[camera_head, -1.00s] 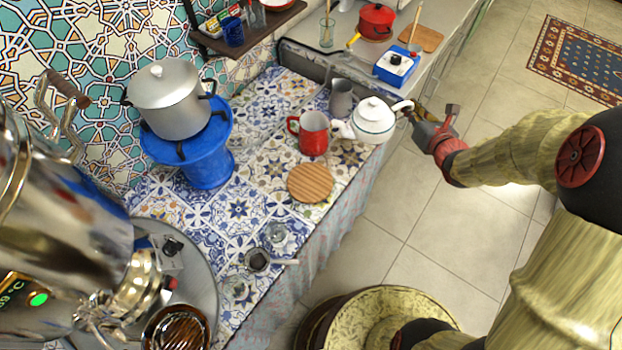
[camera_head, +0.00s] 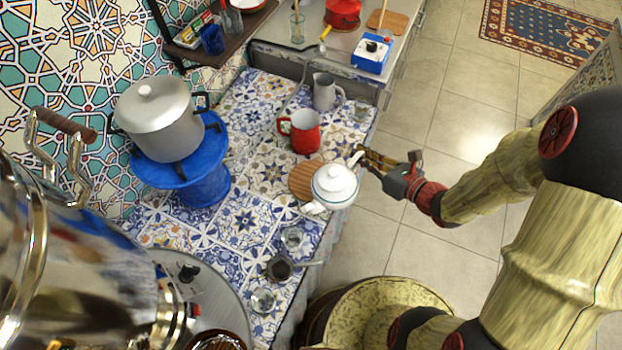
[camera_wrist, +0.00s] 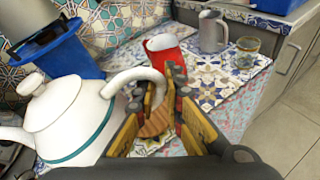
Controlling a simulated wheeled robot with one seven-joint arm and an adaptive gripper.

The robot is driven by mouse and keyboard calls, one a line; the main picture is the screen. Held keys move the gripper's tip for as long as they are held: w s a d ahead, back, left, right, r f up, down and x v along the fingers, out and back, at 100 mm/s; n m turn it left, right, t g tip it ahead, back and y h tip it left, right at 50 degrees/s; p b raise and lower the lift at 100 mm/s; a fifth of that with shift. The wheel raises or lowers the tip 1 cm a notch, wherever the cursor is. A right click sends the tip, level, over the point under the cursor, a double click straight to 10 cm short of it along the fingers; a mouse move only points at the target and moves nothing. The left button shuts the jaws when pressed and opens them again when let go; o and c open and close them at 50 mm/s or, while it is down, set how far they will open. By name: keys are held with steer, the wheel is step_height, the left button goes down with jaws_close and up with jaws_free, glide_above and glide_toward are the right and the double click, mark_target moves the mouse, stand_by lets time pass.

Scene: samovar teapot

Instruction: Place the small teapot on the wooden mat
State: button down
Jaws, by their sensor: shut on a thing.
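The small white teapot (camera_head: 334,186) has a dark green line round it and a lid with a knob. My gripper (camera_head: 366,160) is shut on its handle, at the teapot's right side. In the wrist view the teapot (camera_wrist: 68,120) fills the left, with its curved handle reaching between my gripper's fingers (camera_wrist: 160,95). The round wooden mat (camera_head: 299,179) lies on the tiled counter, partly hidden behind the teapot. The teapot overlaps the mat's right part in the head view; I cannot tell how high above it is.
A red mug (camera_head: 304,132) and a grey jug (camera_head: 325,92) stand behind the mat. A glass (camera_head: 291,238) and a small dark pot (camera_head: 279,268) stand in front. A blue stand (camera_head: 190,180) bears a big pot (camera_head: 160,118). The counter edge runs along the right.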

steer(key=shift+s+a+f, duration=0.1)
steer(key=shift+s+a, duration=0.15)
steer(key=shift+s, duration=0.1)
steer(key=shift+w+a+f+y, duration=0.15)
steer(key=shift+a+f+y, duration=0.05)
steer(key=shift+a+y, duration=0.1)
steer(key=w+a+f+b, duration=0.2)
steer(key=w+f, duration=0.2)
steer(key=w+a+f+b, duration=0.2)
steer(key=w+f, duration=0.2)
steer(key=w+a+f+b, duration=0.2)
steer(key=w+f+b, duration=0.1)
steer(key=f, duration=0.1)
steer(key=shift+w+f, duration=0.35)
steer(key=shift+w, duration=0.05)
steer(key=c, duration=2)
jaws_free()
steer(key=shift+o, duration=0.6)
steer(key=shift+d, duration=0.1)
